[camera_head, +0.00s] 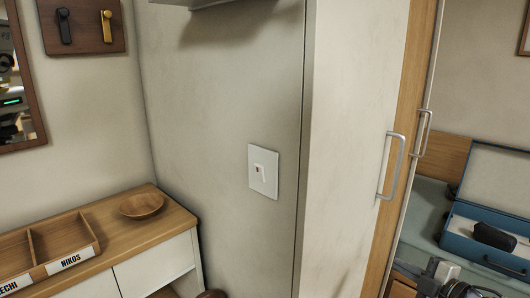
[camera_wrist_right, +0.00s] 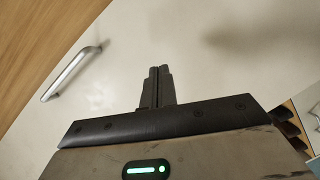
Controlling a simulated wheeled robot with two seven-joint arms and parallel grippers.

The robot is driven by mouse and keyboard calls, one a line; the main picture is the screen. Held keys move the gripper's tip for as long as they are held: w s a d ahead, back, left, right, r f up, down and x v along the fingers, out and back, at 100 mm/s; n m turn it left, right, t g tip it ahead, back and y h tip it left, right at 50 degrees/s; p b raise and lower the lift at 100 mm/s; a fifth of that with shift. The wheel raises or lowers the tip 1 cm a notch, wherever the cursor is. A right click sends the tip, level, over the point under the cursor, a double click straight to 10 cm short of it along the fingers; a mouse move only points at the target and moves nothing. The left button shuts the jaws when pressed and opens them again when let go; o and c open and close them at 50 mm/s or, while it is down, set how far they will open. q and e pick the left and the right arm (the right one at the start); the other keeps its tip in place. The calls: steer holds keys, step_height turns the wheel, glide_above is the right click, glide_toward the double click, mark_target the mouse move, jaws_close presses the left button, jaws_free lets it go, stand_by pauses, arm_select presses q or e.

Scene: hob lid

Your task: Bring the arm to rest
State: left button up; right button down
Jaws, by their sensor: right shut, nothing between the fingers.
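My right gripper (camera_wrist_right: 157,86) is in the right wrist view, with its two dark fingers together and nothing between them. A pale panel fills the view behind the fingers, and they appear apart from it. In the head view, grey and black parts of my right arm show at the bottom right, in front of the counter with the blue case. My left gripper is in neither view.
A tall pale cabinet (camera_head: 350,150) with a metal handle (camera_head: 391,166) stands centre right. A white switch plate (camera_head: 263,171) is on the grey panel. A blue open case (camera_head: 470,240) lies right. A wooden bowl (camera_head: 142,206) and a divided tray (camera_head: 62,240) sit left.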

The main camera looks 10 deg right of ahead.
steer(key=s+a+f+m+g, duration=0.1)
steer(key=s+a+f+m, duration=0.2)
steer(key=s+a+f, duration=0.35)
steer(key=s+a+f+m+g, duration=0.1)
steer(key=s+a+f+m, duration=0.25)
steer(key=a, duration=0.55)
steer(key=s+a+f+m+g+h, duration=0.1)
steer(key=s+a+f+m, duration=0.1)
steer(key=s+a+m, duration=0.2)
steer(key=s+a+f+m+g+h, duration=0.1)
steer(key=s+a+f+m, duration=0.1)
steer(key=s, duration=0.7)
steer(key=shift+s+a+m+g, duration=0.3)
steer(key=shift+a+m, duration=0.55)
steer(key=shift+m, duration=0.2)
steer(key=shift+f, duration=0.1)
